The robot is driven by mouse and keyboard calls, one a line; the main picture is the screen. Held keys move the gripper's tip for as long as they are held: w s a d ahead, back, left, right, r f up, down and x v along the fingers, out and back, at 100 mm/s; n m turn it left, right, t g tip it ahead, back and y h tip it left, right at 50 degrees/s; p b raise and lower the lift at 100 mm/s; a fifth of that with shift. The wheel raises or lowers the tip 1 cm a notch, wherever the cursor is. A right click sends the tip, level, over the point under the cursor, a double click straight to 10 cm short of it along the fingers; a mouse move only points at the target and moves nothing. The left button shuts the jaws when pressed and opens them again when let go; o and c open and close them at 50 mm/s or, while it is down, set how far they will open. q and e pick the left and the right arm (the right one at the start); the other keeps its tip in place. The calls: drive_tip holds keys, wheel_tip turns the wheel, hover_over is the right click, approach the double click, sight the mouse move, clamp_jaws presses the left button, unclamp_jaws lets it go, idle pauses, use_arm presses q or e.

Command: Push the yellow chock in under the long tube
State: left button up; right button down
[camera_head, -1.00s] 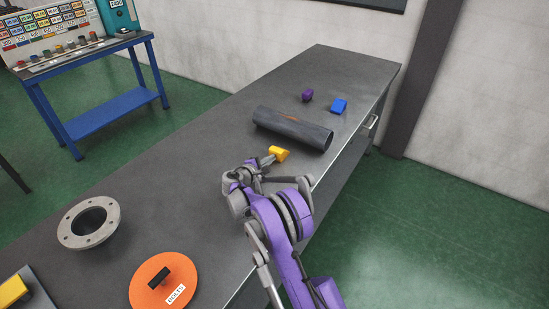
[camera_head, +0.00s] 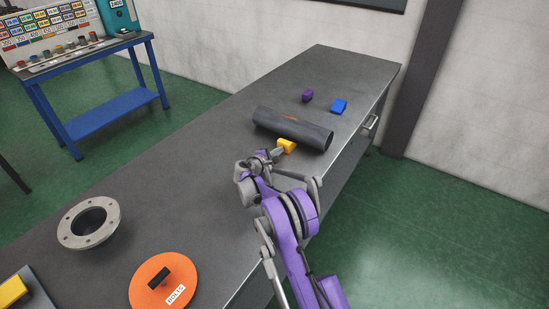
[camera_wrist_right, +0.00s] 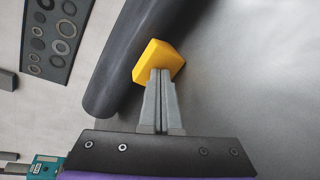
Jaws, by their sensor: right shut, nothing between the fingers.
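The long tube (camera_head: 292,128) is dark grey and lies on its side on the bench. The yellow chock (camera_head: 287,146) sits at the tube's near side, by its right half. In the right wrist view the chock (camera_wrist_right: 158,61) is right beside the tube (camera_wrist_right: 135,55), its edge at or very close to the tube's wall. My right gripper (camera_head: 276,153) is shut and empty, with its fingertips (camera_wrist_right: 161,74) at the chock's near face, seemingly touching it. The fingers hide part of the chock. My left gripper is not in view.
A grey flanged ring (camera_head: 75,238) and an orange disc (camera_head: 146,292) lie nearer on the bench (camera_head: 175,175). The bench's right edge is close to my arm.

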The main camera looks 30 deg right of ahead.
drive_tip(key=shift+w+d, duration=0.3)
drive_tip(key=shift+d, duration=0.4)
drive_tip(key=shift+a, duration=0.1)
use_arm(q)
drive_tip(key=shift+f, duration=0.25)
use_arm(e)
drive_tip(key=shift+s+a+r, duration=0.15)
drive_tip(key=shift+s+a, duration=0.15)
drive_tip(key=shift+a, duration=0.25)
use_arm(q)
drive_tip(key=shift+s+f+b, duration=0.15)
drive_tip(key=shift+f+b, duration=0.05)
drive_tip(key=shift+b, duration=0.15)
use_arm(e)
drive_tip(key=shift+v, duration=0.85)
drive_tip(key=shift+r, duration=0.15)
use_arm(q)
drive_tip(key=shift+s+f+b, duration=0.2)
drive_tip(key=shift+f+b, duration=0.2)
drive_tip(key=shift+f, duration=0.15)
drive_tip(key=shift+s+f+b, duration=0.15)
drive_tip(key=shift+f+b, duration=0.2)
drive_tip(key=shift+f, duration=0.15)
use_arm(e)
drive_tip(key=v, duration=1)
drive_tip(key=shift+s+a, duration=0.2)
drive_tip(key=shift+a, duration=0.15)
